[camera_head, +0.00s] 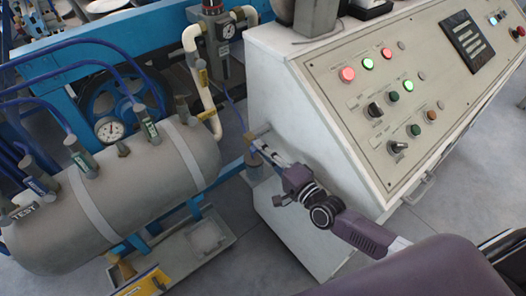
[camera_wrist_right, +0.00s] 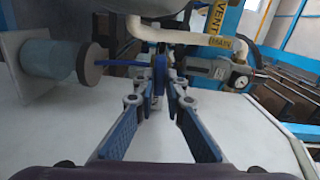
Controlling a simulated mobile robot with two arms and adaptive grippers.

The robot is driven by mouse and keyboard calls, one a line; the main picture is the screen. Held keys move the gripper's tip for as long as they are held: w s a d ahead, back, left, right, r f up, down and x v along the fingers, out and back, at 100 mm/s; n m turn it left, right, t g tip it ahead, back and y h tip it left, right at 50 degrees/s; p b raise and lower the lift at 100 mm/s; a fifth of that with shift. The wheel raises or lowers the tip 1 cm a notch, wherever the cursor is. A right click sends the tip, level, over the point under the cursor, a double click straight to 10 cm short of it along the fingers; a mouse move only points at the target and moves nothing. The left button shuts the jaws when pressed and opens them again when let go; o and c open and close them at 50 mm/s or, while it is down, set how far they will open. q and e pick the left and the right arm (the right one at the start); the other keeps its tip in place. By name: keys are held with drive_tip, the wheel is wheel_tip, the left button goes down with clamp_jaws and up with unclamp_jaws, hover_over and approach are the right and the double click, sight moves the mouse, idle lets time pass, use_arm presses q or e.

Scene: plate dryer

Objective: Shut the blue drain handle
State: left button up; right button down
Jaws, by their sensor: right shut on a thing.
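My right gripper (camera_head: 264,147) reaches in from the lower right along the side of the white control cabinet. In the wrist view its two blue-padded fingers (camera_wrist_right: 162,88) converge at the tips on a small blue part, which I take to be the blue drain handle (camera_wrist_right: 160,68). The gripper is shut on it, and the fingertips hide part of it. In the head view the handle is too small and covered to make out clearly. A blue tube runs to the spot from above. My left gripper is not in view.
A grey tank (camera_head: 125,195) with a gauge and several tagged valves lies at left. The control cabinet (camera_head: 285,95) stands close beside the right gripper. A white pipe (camera_wrist_right: 185,42) with yellow tags passes just above the fingertips. A grey-capped cylinder (camera_wrist_right: 50,65) is left of them.

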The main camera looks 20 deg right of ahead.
drive_tip(key=shift+w+d+r+m, duration=0.1)
drive_tip(key=shift+r+m, duration=0.15)
drive_tip(key=shift+m, duration=0.45)
drive_tip(key=c, duration=2)
unclamp_jaws()
drive_tip(key=shift+f, duration=0.2)
drive_tip(key=v, duration=1.2)
